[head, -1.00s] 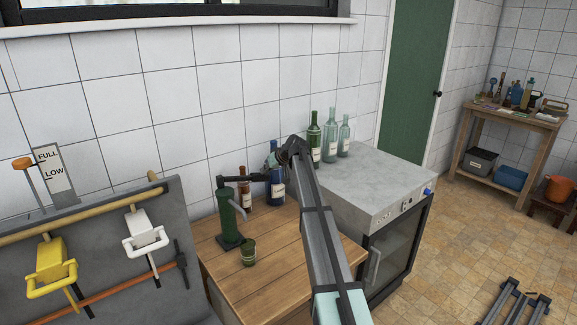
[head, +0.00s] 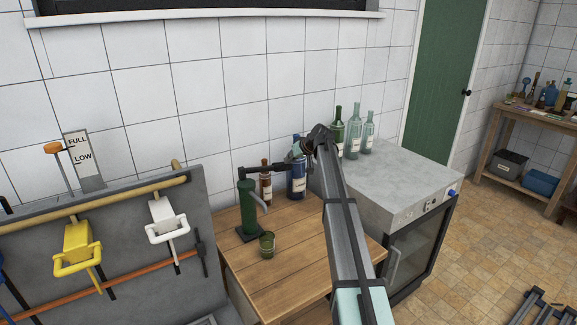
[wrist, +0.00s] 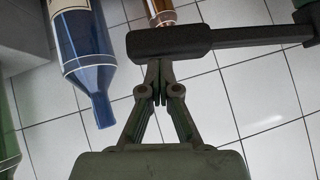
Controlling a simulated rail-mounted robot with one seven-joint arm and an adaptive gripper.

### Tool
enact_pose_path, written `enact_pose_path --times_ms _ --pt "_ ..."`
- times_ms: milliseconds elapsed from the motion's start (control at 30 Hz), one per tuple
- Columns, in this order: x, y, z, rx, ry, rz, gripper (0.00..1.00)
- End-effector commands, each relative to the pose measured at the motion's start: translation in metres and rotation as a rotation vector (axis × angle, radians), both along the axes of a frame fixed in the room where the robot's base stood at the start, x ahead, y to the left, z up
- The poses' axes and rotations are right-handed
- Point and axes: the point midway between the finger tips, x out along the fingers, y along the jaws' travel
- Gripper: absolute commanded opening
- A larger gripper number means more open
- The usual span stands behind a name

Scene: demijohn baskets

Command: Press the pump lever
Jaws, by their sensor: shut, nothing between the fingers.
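The pump (head: 247,208) is a green upright cylinder on a dark base on the wooden table, with a curved spout. Its black pump lever (head: 262,169) reaches out to the right from its top, roughly level. My gripper (head: 297,155) is at the lever's free end, above the table. In the wrist view, my gripper (wrist: 159,77) is shut and empty, with its fingertips at the wide end block of the lever (wrist: 205,41). The tips overlap the block's edge in the picture; I cannot tell whether they touch it.
A small green cup (head: 267,245) stands by the pump. A brown bottle (head: 266,184) and a blue bottle (head: 297,183) stand behind, close to my gripper. Several bottles stand on the grey cabinet (head: 405,187) to the right. The table's front (head: 280,285) is clear.

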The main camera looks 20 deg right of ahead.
Motion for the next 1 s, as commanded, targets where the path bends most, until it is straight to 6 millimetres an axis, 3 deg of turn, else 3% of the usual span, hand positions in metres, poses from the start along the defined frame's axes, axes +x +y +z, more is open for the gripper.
enact_pose_path --times_ms 300,500,1000 --pt "-0.039 -0.03 0.047 0.0 -0.006 -0.004 0.0" --pt "-0.054 -0.042 0.065 0.0 -0.006 -0.004 0.0" --pt "-0.059 -0.046 0.073 0.001 -0.006 -0.002 0.0"
